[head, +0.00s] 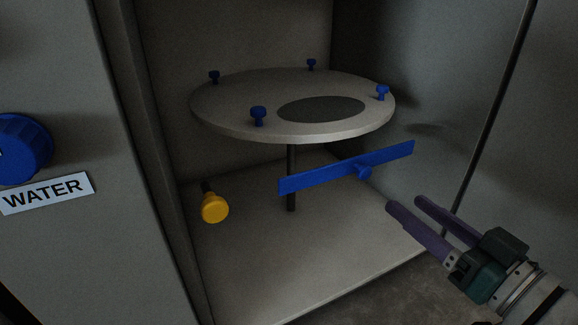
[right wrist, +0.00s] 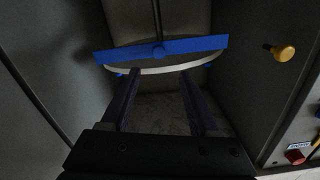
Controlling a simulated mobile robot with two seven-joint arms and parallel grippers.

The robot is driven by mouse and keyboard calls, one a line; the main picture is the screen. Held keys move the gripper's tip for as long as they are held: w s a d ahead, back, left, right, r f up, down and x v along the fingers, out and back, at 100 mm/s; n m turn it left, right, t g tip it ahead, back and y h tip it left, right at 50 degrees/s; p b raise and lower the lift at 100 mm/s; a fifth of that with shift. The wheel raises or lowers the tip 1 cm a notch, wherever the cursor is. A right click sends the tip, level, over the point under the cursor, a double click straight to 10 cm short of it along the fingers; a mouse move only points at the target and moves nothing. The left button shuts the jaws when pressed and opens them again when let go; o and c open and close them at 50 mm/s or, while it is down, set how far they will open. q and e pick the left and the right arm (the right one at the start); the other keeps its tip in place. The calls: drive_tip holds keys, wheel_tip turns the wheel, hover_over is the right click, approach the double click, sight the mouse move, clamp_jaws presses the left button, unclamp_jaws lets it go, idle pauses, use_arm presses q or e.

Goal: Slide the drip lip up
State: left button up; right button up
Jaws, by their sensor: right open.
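My left gripper is not in view.
Several blue knobs (head: 258,115) stand on the plate, which rests on a dark post (head: 291,160) inside the grey cabinet. A yellow knob (head: 214,208) is at the lower left. A blue cap (head: 22,148) and a WATER label (head: 46,193) are outside, left. The cabinet floor (head: 290,260) is clear in front.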

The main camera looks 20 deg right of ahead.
sight(367, 174)
drive_tip(key=w+b, duration=0.1)
drive_tip(key=w, duration=0.2)
drive_tip(key=w+b, duration=0.3)
drive_tip(key=w, duration=0.2)
drive_tip(key=shift+w+a+f+b, duration=0.25)
drive_tip(key=shift+w+f+b, duration=0.05)
drive_tip(key=shift+w+f, duration=0.05)
drive_tip(key=shift+w+a+r, duration=0.1)
drive_tip(key=shift+w+r, duration=0.05)
drive_tip(key=shift+w, duration=0.5)
clamp_jaws()
idle(0.5)
